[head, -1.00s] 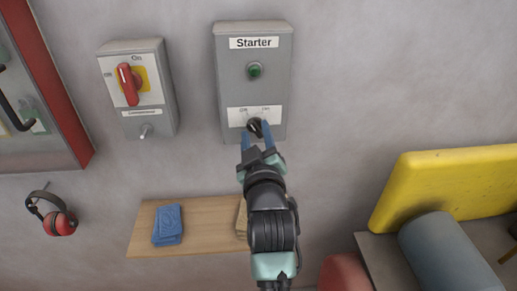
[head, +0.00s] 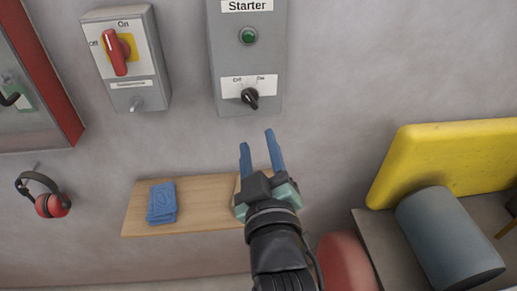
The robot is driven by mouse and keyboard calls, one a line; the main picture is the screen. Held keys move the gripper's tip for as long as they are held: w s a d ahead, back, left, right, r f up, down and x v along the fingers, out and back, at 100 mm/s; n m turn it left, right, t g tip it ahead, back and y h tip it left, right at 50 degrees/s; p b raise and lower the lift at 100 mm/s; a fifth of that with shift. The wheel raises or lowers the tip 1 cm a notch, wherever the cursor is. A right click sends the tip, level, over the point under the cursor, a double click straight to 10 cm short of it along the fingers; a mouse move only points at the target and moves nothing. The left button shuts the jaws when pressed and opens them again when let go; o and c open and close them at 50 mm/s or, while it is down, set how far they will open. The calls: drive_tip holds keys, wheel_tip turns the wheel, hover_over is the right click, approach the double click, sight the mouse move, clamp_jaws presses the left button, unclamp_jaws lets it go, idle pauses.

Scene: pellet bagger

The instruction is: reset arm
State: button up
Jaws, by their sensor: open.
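My gripper (head: 258,140) has two blue fingers and is open and empty. In the head view it is below the Starter box (head: 229,62), apart from it, with its fingers pointing up towards the box. The grey Starter box is on the wall and has a green button or lamp (head: 248,36). Its black rotary knob (head: 250,98) is fully visible between the Off and On marks.
A red-handled switch box (head: 127,60) is on the wall at left. Ear defenders (head: 52,206) hang at far left. A wooden shelf (head: 198,190) with blue cloths (head: 162,203) lies behind my gripper. Yellow (head: 450,155) and grey (head: 445,240) machine parts stand at right.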

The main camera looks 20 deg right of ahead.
idle(0.4)
drive_tip(key=a+r+m+t+y, duration=0.1)
drive_tip(key=a+r+t, duration=0.25)
drive_tip(key=r, duration=0.65)
drive_tip(key=a+r+t+y, duration=0.15)
drive_tip(key=a+r, duration=0.35)
drive_tip(key=r, duration=0.6)
drive_tip(key=s+a+r+m+t+y, duration=0.1)
drive_tip(key=s+a+r+t, duration=0.1)
drive_tip(key=r, duration=0.4)
drive_tip(key=s+a+r+m+t+y, duration=0.1)
drive_tip(key=s+a+r+t, duration=0.2)
drive_tip(key=s+r, duration=0.3)
drive_tip(key=shift+s+a+r, duration=0.15)
drive_tip(key=shift+a+r, duration=0.5)
drive_tip(key=shift+a, duration=0.1)
drive_tip(key=shift+d+y, duration=0.1)
drive_tip(key=shift+y, duration=0.15)
